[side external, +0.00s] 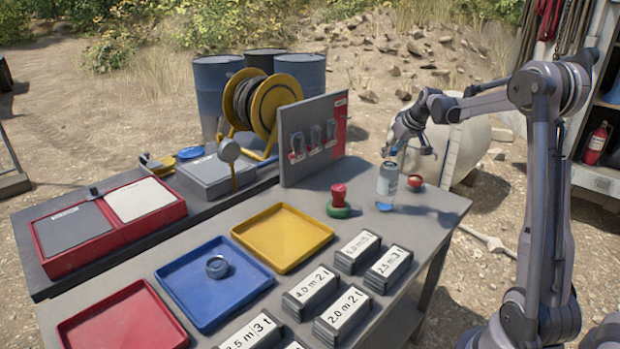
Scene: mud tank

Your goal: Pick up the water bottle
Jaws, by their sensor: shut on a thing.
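The water bottle (387,184) is clear with a pale label and stands upright near the right end of the grey table (430,198). A blue patch shows at its foot.
A small red cup-like object (415,182) sits close right of the bottle. A red-topped green item (339,202) stands to its left. Several labelled grey blocks (389,264) lie in front. A tool panel (312,140) stands behind left, beyond a yellow tray (283,237).

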